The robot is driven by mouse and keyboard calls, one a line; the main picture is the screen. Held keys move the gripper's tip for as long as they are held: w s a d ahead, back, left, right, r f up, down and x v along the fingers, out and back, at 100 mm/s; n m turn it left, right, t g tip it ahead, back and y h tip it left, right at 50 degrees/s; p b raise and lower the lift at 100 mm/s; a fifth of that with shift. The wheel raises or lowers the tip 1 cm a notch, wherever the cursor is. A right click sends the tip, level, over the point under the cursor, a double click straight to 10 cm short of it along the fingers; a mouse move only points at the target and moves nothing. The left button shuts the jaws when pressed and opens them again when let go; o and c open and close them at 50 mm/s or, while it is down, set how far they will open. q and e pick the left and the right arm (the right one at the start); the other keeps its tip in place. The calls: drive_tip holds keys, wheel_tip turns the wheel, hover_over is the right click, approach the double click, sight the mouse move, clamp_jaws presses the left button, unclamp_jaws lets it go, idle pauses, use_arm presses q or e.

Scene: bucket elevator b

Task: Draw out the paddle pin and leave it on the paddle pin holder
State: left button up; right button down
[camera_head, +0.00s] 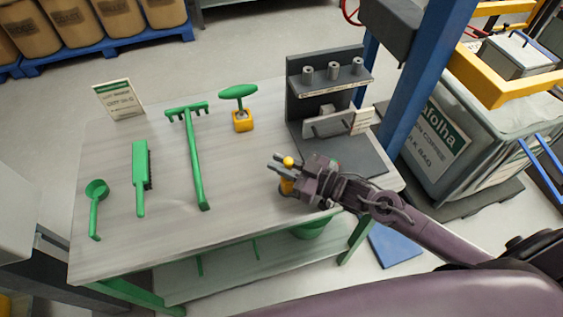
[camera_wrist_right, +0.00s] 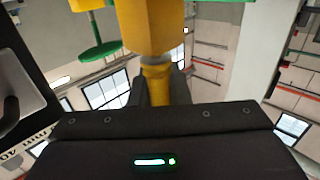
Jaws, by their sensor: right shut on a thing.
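My right gripper (camera_head: 280,168) is over the front right part of the table. It is shut on a yellow piece, which I take to be the paddle pin (camera_head: 288,161); its round yellow top shows above the fingers. A wider yellow body (camera_head: 287,186) shows just below the fingers, possibly the paddle pin holder. In the right wrist view, the narrow yellow neck (camera_wrist_right: 156,72) sits between the fingers and joins a wide yellow block (camera_wrist_right: 152,25). I cannot tell whether these are one piece or pin and holder. My left gripper is not in view.
A grey stand (camera_head: 295,95) with several cylinders is behind right. A green handle (camera_head: 238,92) stands in a yellow block (camera_head: 242,122). A green rake-like tool (camera_head: 194,160), brush (camera_head: 140,175) and scoop (camera_head: 95,205) lie left. A blue post (camera_head: 415,80) rises right. The table's (camera_head: 240,190) middle front is clear.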

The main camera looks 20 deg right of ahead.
drive_tip(key=c, duration=1.3)
unclamp_jaws()
drive_tip(key=shift+f, duration=0.1)
drive_tip(key=shift+b+v, duration=0.65)
drive_tip(key=shift+v, duration=3.25)
